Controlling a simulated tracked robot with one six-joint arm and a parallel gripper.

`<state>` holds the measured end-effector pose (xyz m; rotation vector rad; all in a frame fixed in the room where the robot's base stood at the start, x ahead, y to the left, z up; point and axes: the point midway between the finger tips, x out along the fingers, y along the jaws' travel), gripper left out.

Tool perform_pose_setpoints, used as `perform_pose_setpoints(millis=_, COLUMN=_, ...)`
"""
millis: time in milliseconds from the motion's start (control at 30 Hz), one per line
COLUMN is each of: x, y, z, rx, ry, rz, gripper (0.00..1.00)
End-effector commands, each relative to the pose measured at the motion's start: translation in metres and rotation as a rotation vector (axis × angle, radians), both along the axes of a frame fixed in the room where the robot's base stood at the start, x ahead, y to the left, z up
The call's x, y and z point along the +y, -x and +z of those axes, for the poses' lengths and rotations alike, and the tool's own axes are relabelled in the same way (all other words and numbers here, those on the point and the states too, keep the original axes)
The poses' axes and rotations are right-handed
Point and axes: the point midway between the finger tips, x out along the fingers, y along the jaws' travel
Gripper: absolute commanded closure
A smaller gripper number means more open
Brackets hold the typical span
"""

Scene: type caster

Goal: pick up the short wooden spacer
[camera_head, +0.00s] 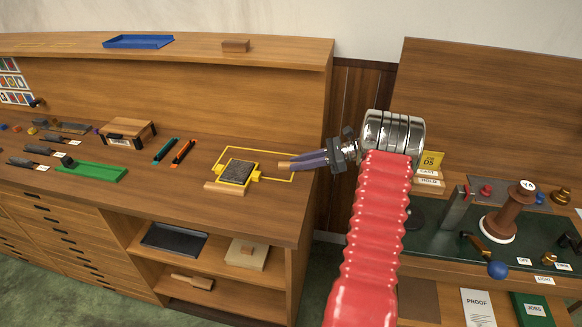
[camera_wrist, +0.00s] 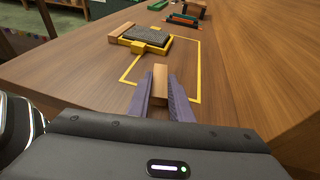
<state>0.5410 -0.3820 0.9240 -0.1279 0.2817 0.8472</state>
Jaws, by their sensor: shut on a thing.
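My gripper (camera_head: 290,164) reaches in from the right over the wooden cabinet top. Its purple-grey fingers are shut on the short wooden spacer (camera_wrist: 160,82), a plain light-brown block. The spacer's end shows past the fingertips in the head view (camera_head: 284,165); the fingers hide its sides. It is at the right part of a yellow outline marked on the top. I cannot tell whether it touches the surface.
A dark grey block in a yellow frame (camera_head: 238,172) lies left of my gripper, with another wooden bar (camera_head: 224,188) along its near side. Orange (camera_head: 183,151) and green (camera_head: 165,150) tools and a wooden box (camera_head: 127,131) lie farther left. The cabinet top's right edge is close.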

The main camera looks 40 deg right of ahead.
Motion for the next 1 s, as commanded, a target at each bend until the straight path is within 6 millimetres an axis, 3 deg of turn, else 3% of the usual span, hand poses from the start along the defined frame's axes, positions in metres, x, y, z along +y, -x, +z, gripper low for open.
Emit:
perform_pose_setpoints(millis=367, x=0.0, y=0.0, z=0.013, rx=-0.001, ry=0.002, rz=0.0, gripper=1.0)
perform_pose_setpoints(millis=800, x=-0.001, y=0.0, z=0.085, rx=-0.003, ry=0.004, rz=-0.001, gripper=1.0)
perform_pose_setpoints(millis=1000, x=0.0, y=0.0, z=0.1, rx=-0.001, ry=0.001, rz=-0.001, gripper=1.0)
